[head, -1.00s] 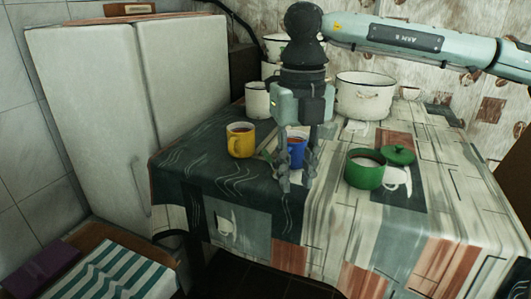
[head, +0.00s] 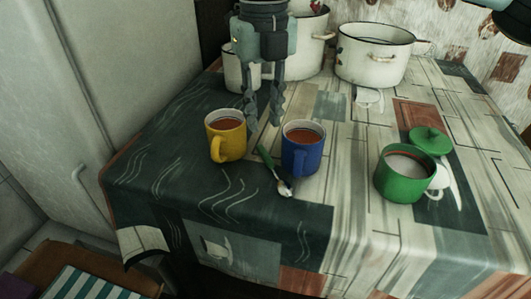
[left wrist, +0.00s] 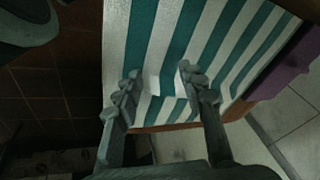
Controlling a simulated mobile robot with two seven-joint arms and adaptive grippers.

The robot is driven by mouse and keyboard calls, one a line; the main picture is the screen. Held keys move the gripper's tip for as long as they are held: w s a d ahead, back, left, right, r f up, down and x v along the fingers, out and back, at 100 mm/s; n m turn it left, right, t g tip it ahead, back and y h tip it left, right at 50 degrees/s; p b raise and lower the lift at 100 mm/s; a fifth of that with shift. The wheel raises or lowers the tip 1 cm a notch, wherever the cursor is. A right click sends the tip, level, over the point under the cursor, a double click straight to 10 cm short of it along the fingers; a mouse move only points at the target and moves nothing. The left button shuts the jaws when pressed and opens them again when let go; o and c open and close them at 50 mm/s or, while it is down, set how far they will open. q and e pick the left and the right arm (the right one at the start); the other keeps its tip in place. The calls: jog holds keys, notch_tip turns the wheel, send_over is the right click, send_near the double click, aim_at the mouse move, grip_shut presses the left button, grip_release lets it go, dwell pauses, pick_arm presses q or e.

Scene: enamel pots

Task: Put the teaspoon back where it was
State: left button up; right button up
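The teaspoon (head: 284,187) lies on the table between the yellow mug (head: 227,143) and the blue mug (head: 294,157). Its green handle slants back toward the gap between the mugs; its metal bowl points to the front. Both mugs hold a brown drink. My right gripper (head: 263,121) hangs fingers down behind the mugs, apart from the spoon, open with nothing visible between its fingers. My left gripper (left wrist: 158,76) is open and empty above a striped cloth (left wrist: 225,40) in the left wrist view.
A green pot (head: 403,180) with white contents stands open at the right, its green lid (head: 430,140) behind it. White enamel pots, including a wide one (head: 374,58), stand at the back. The patterned table (head: 345,185) is clear in front of the mugs.

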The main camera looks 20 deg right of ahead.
aim_at(264, 152)
notch_tip(264, 152, down, 7)
jog(key=shift+s+r, duration=0.1)
grip_shut()
dwell(0.3)
